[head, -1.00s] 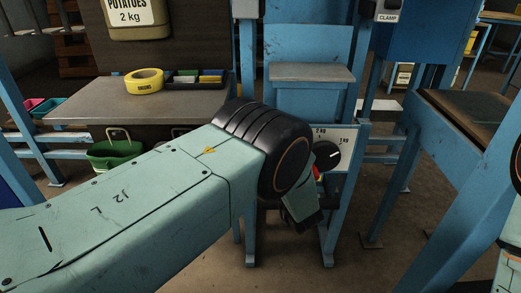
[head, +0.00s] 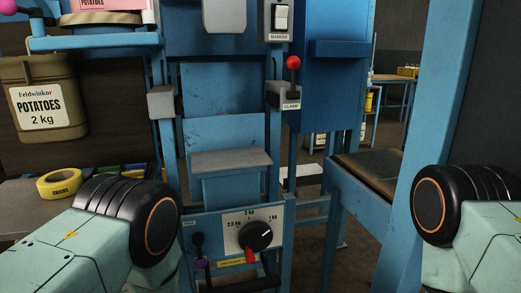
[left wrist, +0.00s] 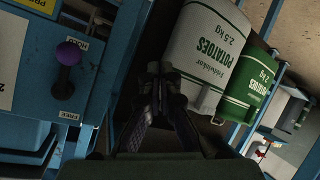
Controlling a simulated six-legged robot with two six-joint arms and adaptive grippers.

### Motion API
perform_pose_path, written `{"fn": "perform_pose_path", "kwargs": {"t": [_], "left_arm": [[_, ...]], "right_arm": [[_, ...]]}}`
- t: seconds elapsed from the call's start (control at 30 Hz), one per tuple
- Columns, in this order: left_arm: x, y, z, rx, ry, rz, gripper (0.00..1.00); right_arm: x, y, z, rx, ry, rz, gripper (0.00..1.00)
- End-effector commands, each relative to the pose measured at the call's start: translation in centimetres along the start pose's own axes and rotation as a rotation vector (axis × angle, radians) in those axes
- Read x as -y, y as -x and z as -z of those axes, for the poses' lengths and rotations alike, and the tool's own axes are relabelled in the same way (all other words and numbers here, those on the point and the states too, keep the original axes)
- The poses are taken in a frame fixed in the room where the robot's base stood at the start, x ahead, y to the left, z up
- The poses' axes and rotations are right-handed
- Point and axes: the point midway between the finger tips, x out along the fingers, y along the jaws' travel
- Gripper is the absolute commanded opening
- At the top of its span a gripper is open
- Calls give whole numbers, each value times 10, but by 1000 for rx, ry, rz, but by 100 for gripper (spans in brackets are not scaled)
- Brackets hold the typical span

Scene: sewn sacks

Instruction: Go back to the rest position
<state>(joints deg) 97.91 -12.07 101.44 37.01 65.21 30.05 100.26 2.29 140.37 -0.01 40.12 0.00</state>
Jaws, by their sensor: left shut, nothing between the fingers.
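My left gripper (left wrist: 159,78) shows in the left wrist view, shut and empty. Its fingers point toward a dark board beside two potato sacks, and no sack is between them. In the head view only a thick black joint and pale green links of my left arm show at the lower left; its gripper is hidden there. My right arm shows at the lower right edge as a similar joint and link. The right gripper is out of the picture.
A blue machine frame stands ahead with a dial (head: 255,236), a red-knobbed clamp lever (head: 293,64) and a small shelf (head: 231,160). An olive potato sack (head: 45,97) hangs at left above yellow tape (head: 59,183).

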Motion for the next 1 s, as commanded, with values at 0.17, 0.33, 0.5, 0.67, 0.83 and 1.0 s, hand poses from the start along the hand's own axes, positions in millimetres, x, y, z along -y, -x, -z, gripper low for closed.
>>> {"fn": "perform_pose_path", "kwargs": {"t": [0.17,0.33,0.5,0.67,0.83,1.0], "left_arm": [[70,54,-32,297,-275,77,0],[122,119,-56,570,-479,99,0],[161,195,-70,834,-638,84,0],[183,256,-75,1029,-736,44,0],[192,289,-75,1129,-780,13,0],[193,294,-75,1144,-787,7,0]], "right_arm": [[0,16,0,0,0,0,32],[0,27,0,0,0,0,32],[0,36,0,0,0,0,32],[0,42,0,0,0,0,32],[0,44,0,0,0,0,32],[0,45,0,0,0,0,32]]}}
